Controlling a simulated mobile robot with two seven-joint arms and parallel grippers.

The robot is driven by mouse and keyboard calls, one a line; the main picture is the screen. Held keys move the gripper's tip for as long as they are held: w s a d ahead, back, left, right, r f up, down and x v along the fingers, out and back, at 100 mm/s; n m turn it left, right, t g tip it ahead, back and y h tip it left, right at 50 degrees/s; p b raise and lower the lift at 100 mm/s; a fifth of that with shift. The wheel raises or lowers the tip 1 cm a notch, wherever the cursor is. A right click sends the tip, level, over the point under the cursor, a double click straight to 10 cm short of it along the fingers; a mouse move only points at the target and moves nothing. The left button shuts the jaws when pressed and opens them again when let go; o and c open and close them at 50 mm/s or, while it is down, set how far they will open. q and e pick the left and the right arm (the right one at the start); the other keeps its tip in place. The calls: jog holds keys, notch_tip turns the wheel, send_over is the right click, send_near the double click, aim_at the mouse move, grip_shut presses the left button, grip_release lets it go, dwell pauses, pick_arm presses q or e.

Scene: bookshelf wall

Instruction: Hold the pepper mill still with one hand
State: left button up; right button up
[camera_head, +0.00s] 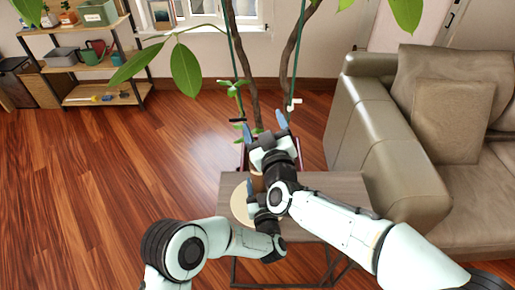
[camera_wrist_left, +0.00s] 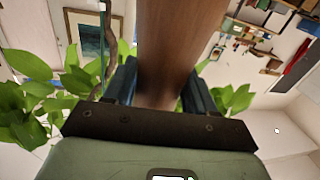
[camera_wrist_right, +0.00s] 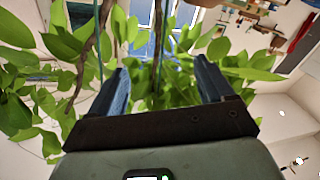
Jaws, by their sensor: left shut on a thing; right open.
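The pepper mill is a brown wooden column (camera_wrist_left: 166,45) between the two blue fingers of my left gripper (camera_wrist_left: 159,88) in the left wrist view. In the head view only a small brown part of the mill (camera_head: 257,183) shows above the small table; my arms hide the rest. My left gripper (camera_head: 262,203) is shut on it, low over the table. My right gripper (camera_head: 265,128) is open and empty, above and beyond the mill. The right wrist view shows its blue fingers (camera_wrist_right: 160,85) wide apart with only leaves and poles behind them.
The small table (camera_head: 335,183) carries a round pale board (camera_head: 240,207). A leafy plant (camera_head: 238,88) stands just beyond the table, close to my right gripper. A sofa (camera_head: 375,120) is at the right. Open wood floor (camera_head: 100,180) lies left; shelves (camera_head: 95,62) stand farther back.

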jog(key=s+d+f+n, duration=0.1)
jog(key=s+f+n, duration=0.4)
jog(key=n, duration=1.1)
jog(key=s+f+n, duration=0.5)
jog(key=n, duration=1.1)
jog(key=shift+y, duration=0.3)
jog(key=x, duration=1.2)
jog(key=shift+w+d+f, duration=0.1)
jog(key=shift+f, duration=0.1)
jog(key=c, duration=1)
jog(key=shift+f, duration=0.1)
jog(key=shift+c, duration=0.2)
